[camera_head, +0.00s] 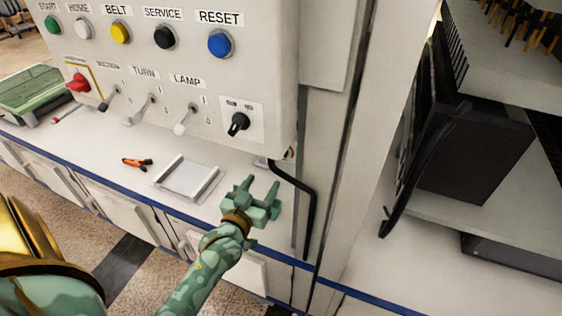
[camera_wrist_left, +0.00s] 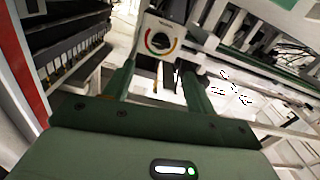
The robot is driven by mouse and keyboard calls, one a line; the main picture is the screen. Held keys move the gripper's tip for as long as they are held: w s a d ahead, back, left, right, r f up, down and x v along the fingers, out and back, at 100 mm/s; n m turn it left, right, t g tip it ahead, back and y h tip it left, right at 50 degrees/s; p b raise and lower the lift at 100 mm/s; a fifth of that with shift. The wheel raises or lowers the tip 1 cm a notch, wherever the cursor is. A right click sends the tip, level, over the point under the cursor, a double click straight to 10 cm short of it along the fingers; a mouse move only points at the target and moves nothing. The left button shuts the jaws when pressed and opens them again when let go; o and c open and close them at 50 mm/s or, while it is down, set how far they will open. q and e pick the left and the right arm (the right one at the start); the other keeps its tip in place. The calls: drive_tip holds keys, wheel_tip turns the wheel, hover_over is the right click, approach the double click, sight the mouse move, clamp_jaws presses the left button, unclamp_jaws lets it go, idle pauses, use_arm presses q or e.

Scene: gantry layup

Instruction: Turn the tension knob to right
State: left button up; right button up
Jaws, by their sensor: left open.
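A black dial knob (camera_wrist_left: 159,41) shows in the left wrist view. It sits on a pale plate with a coloured arc around it and a small unreadable label above. In the head view a small dark and reddish part (camera_head: 289,153) sticks out at the lower right edge of the control box; I cannot tell if it is this knob. My left gripper (camera_head: 260,188) is open and empty, below and right of the box. In the left wrist view its fingers (camera_wrist_left: 158,72) point towards the dial, apart from it. My right gripper is not in view.
The control box (camera_head: 150,60) has several buttons, levers and a black selector knob (camera_head: 238,123) on its front. A black bent bar (camera_head: 308,200) runs down beside my gripper. A white tray (camera_head: 188,180) and orange-handled pliers (camera_head: 138,162) lie on the counter.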

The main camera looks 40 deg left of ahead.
use_arm(q)
drive_tip(key=b+x, duration=0.4)
drive_tip(key=x, duration=0.7)
drive_tip(key=shift+w+f, duration=0.15)
drive_tip(key=shift+w, duration=0.15)
drive_tip(key=c, duration=1)
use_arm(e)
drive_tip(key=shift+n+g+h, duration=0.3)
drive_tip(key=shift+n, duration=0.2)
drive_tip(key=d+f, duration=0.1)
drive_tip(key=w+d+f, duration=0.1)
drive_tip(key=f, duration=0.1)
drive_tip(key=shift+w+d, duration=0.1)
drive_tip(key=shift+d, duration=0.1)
